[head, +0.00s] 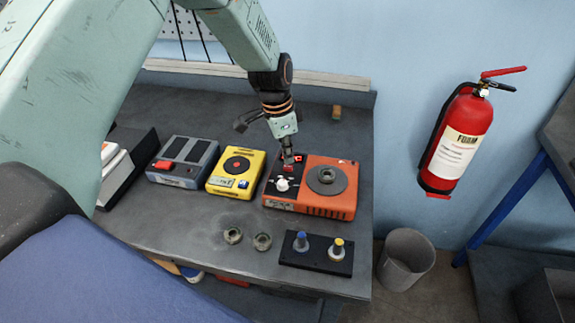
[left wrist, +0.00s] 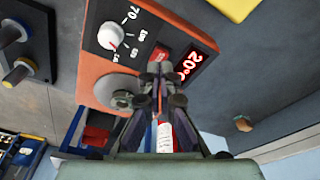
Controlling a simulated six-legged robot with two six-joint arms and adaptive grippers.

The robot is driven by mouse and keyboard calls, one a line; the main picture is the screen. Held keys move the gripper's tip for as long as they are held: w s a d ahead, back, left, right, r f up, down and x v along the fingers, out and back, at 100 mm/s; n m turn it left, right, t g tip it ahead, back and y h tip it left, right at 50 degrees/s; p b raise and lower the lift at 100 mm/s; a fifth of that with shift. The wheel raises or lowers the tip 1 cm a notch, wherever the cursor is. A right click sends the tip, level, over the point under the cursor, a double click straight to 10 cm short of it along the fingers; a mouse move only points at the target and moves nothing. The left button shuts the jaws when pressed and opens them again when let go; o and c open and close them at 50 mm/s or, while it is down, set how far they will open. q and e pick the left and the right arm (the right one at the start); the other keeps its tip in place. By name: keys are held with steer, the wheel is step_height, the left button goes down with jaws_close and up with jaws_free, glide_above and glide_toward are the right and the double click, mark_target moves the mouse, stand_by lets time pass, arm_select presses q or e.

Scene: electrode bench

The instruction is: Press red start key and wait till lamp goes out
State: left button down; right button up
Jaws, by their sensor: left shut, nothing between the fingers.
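An orange hotplate unit (head: 335,206) stands on the bench, with a round metal plate (head: 327,178) and a black control panel. The panel has a white knob (head: 283,184) and a small lit red display (head: 298,158). In the left wrist view, the red start key (left wrist: 160,55) lies between the knob (left wrist: 110,37) and the display (left wrist: 191,68), which reads about 20°C. My left gripper (head: 289,161) is shut and empty, pointing down over the panel by the key. Its fingertips (left wrist: 160,74) partly cover the key; I cannot tell whether they touch it. I cannot make out a separate lamp. My right gripper is out of view.
Left of the unit are a yellow device (head: 236,172) and a grey device with a red key (head: 182,161). In front lie two metal rings (head: 233,235) and a black holder with blue- and yellow-topped posts (head: 316,255). A fire extinguisher (head: 459,140) hangs on the wall.

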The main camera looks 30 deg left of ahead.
mark_target(287, 167)
arm_select(q)
steer(key=shift+s+d, duration=0.1)
steer(key=shift+f, duration=0.3)
steer(key=shift+f+b, duration=0.1)
steer(key=shift+b, duration=0.2)
steer(key=shift+f+b, duration=0.3)
steer(key=shift+f, duration=0.25)
stand_by(0.6)
steer(key=shift+r+p, duration=2.5)
steer(key=shift+r, duration=0.6)
steer(key=shift+f, duration=0.15)
